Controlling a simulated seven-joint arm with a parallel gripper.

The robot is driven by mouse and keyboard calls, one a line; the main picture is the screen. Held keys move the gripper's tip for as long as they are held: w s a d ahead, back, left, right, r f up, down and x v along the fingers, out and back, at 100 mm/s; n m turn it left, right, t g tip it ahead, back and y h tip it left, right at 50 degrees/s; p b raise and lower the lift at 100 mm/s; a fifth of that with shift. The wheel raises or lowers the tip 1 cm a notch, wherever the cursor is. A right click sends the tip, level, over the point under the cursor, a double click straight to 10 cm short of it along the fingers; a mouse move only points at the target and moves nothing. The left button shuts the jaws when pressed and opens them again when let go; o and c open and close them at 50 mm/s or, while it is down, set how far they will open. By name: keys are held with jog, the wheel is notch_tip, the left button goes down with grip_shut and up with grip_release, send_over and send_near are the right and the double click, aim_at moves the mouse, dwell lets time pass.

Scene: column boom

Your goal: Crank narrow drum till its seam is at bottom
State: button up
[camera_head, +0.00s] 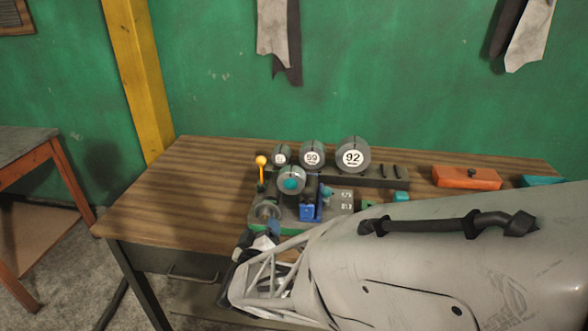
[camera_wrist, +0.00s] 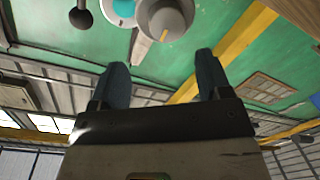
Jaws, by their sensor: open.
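Three grey drums with white number discs stand in a row on a machine on the table: the narrow drum (camera_head: 281,155), its number too small to read, a middle drum (camera_head: 312,154) marked 59, and a wide drum (camera_head: 352,156) marked 92. Dark lines show at the tops of the middle and wide drums; the narrow drum's seam is not clear. A grey wheel (camera_head: 266,210) sits at the machine's front left. My gripper (camera_head: 262,240) is just in front of it, partly hidden by my arm. In the wrist view my gripper (camera_wrist: 160,62) is open and empty, with a grey knob (camera_wrist: 166,17) with a yellow mark beyond the fingertips.
A yellow-balled lever (camera_head: 261,161), a round part with a teal centre (camera_head: 291,180) and a blue block (camera_head: 308,211) crowd the machine. An orange box (camera_head: 466,178) lies to the right. The wooden table's left part (camera_head: 165,205) is clear.

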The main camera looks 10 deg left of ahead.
aim_at(264, 218)
jog(key=shift+s+a+f+t+h, duration=0.2)
jog(key=shift+s+f+h, duration=0.1)
jog(key=shift+f, duration=0.15)
jog(key=shift+s+a+f+t+h, duration=0.1)
jog(key=shift+s+a+f+h, duration=0.15)
jog(key=shift+f, duration=0.2)
jog(key=shift+w, duration=0.1)
jog(key=shift+w, duration=3.75)
jog(key=c, duration=0.9)
